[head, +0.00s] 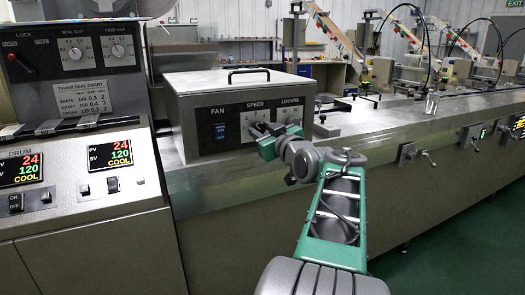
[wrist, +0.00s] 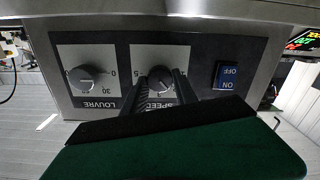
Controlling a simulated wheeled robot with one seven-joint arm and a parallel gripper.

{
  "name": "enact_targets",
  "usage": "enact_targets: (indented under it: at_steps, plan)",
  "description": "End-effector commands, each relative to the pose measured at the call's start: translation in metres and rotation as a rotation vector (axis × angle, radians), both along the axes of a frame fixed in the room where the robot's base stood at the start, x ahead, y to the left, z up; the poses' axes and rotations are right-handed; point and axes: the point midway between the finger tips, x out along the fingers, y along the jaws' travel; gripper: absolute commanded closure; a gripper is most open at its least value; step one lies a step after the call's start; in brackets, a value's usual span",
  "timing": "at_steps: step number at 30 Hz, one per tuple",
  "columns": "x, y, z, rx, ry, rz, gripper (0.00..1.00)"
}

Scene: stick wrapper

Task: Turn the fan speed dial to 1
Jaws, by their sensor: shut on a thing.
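The fan speed dial (wrist: 160,76) is a round grey knob on a white square plate marked SPEED, on the front of a metal control box (head: 237,90). In the wrist view, which is upside down, the dial sits between the two dark fingers of my gripper (wrist: 162,88). My gripper is shut on the dial. In the head view my gripper (head: 262,130) reaches the SPEED plate and covers most of the dial. The dial's pointer and exact setting cannot be read.
The louvre dial (wrist: 87,77) is beside the speed dial. The blue fan switch (wrist: 229,75) is on the other side. A console with red and green displays (head: 108,153) stands left of the box. A long metal machine bed (head: 360,120) extends right.

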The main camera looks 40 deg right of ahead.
Motion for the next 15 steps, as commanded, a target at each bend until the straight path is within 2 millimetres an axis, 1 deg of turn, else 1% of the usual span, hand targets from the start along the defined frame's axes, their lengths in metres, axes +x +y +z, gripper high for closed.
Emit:
enact_targets:
  at_steps: [1,15]
  plan:
    - [0.0001,0.0004,-0.0092,-0.045,0.010,0.000,1.00]
    - [0.0007,0.0016,-0.0063,-0.469,0.136,0.002,1.00]
